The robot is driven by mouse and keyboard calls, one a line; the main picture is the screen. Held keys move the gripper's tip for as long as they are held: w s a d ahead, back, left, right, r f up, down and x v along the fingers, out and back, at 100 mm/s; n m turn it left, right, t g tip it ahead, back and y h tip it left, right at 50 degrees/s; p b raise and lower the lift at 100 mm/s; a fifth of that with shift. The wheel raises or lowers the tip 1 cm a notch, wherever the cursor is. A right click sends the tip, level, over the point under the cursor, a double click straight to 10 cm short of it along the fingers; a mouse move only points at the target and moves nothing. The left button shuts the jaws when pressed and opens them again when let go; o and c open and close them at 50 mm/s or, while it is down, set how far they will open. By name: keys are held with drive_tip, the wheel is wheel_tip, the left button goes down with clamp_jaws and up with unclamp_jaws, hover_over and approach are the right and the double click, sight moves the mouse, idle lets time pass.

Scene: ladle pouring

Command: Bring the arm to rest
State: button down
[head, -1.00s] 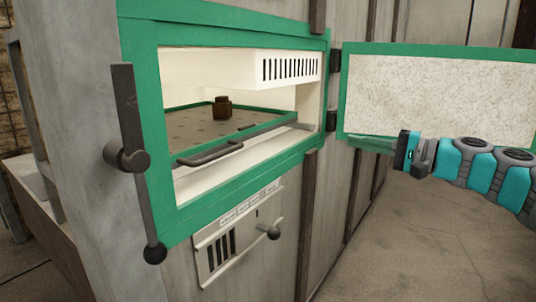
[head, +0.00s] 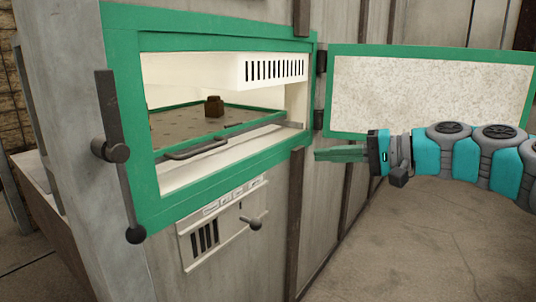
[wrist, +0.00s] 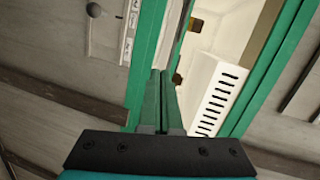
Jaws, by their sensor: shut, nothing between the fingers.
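My gripper (head: 318,154) is at the right in the head view, in front of the lower edge of the open door. Its green fingers point left toward the cabinet and are together with nothing between them. In the wrist view the shut fingers (wrist: 160,75) point at the green frame of the cabinet opening. My arm comes in from the right edge of the head view.
The green-framed cabinet opening (head: 220,45) is uncovered, its door (head: 430,90) swung out to the right. Inside are a tray (head: 165,135) with a handle and a small brown block (head: 214,106). A lever (head: 250,223) sticks out below. Floor at the right is clear.

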drive_tip(key=s+a+f+n+g+h+p, duration=0.1)
drive_tip(key=s+a+f+n+g+h, duration=0.15)
drive_tip(key=s+a+f, duration=0.45)
drive_tip(key=s+a+f+n+g+h+p, duration=0.1)
drive_tip(key=s+a+f+n+g+h, duration=0.25)
drive_tip(key=s, duration=0.55)
drive_tip(key=s+d+f+m+g+h+p, duration=0.1)
drive_tip(key=s+d+f+h, duration=0.3)
drive_tip(key=s, duration=0.5)
drive_tip(key=s+d+f+m+g+h+p, duration=0.1)
drive_tip(key=s+d+f+h, duration=0.3)
drive_tip(key=s+d+f, duration=0.5)
wheel_tip(320, 180, down, 2)
drive_tip(key=shift+s+d+f+g+p, duration=0.2)
drive_tip(key=shift+s+d+g+p, duration=0.05)
drive_tip(key=shift+s+g+p, duration=0.1)
